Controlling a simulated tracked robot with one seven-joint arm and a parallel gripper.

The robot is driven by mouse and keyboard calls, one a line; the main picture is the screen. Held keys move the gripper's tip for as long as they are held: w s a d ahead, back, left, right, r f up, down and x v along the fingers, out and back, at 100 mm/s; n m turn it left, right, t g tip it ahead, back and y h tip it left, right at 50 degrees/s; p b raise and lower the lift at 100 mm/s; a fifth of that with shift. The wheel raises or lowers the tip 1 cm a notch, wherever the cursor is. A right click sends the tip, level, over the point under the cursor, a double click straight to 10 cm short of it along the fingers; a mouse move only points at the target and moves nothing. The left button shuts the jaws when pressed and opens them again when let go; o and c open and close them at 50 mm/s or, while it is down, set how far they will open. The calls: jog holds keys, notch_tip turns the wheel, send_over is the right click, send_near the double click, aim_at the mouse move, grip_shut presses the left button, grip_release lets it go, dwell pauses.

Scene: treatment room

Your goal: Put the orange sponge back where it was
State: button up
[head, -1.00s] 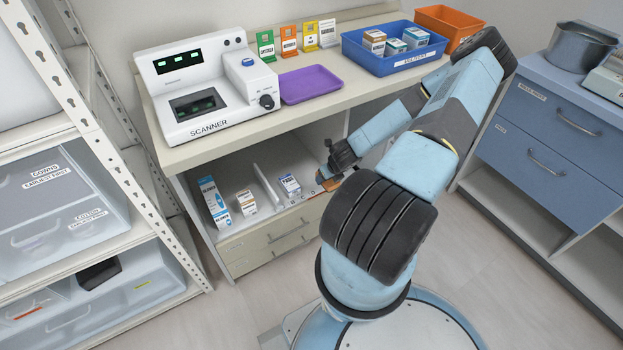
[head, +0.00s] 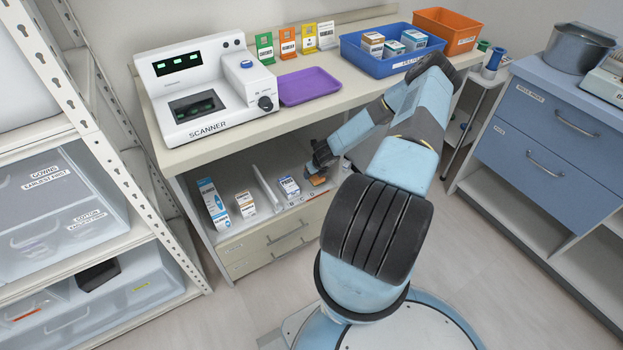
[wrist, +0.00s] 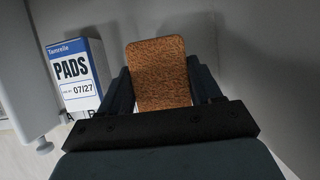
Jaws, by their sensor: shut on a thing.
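The orange sponge (wrist: 160,72) is upright in the wrist view, between the two fingers of my gripper (wrist: 160,88). My gripper is shut on it. In the head view my gripper (head: 318,172) is inside the open shelf under the counter, to the right of the PADS box. A small part of the sponge (head: 319,181) shows there, low under the gripper. I cannot tell whether it touches the shelf floor.
The PADS box (wrist: 75,75) stands close to the left of my gripper; it also shows in the head view (head: 289,187). A white divider (head: 267,189) and other boxes (head: 245,204) stand further left. The counter (head: 330,120) is overhead. A grey wall (wrist: 270,70) is at the right.

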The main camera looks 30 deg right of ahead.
aim_at(313, 177)
jog(key=shift+w+f, duration=0.15)
jog(key=shift+f, duration=1.5)
jog(key=shift+f, duration=0.25)
jog(key=o, duration=0.9)
jog(key=shift+o, duration=0.2)
jog(key=v, duration=1.2)
jog(key=shift+r, duration=0.25)
jog(key=shift+a, duration=0.1)
